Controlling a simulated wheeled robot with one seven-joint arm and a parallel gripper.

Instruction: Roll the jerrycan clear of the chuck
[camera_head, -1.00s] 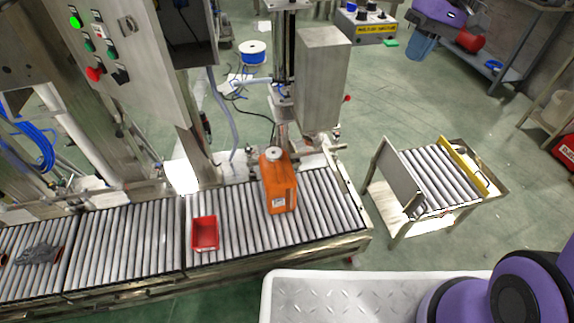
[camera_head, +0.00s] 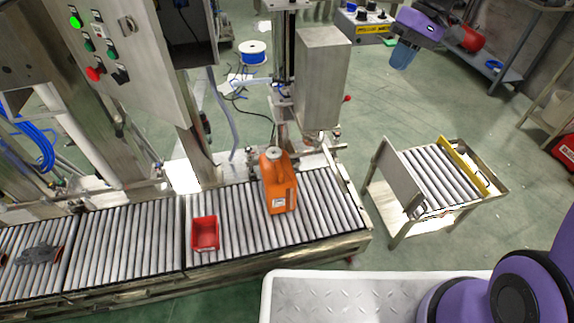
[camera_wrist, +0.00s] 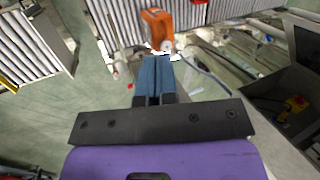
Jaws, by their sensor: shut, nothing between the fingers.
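The orange jerrycan (camera_head: 283,193) stands upright on the roller conveyor (camera_head: 325,205), towards its right end, with a pale cap on top. It also shows at the top of the wrist view (camera_wrist: 157,22). Just behind and above its cap is the lower end of the filling or capping machine's vertical spindle (camera_head: 281,133); I cannot tell for sure which part is the chuck, or whether it touches the cap. My gripper (camera_head: 402,62) is in the air at the upper right, well apart from the jerrycan. Its blue fingers (camera_wrist: 157,62) are shut and empty.
A grey box housing (camera_head: 320,80) stands beside the spindle. A red bin (camera_head: 205,234) sits left of the jerrycan on the rollers. Grey gloves (camera_head: 40,254) lie farther left. A separate roller cart (camera_head: 440,178) stands right of the conveyor across a gap of floor.

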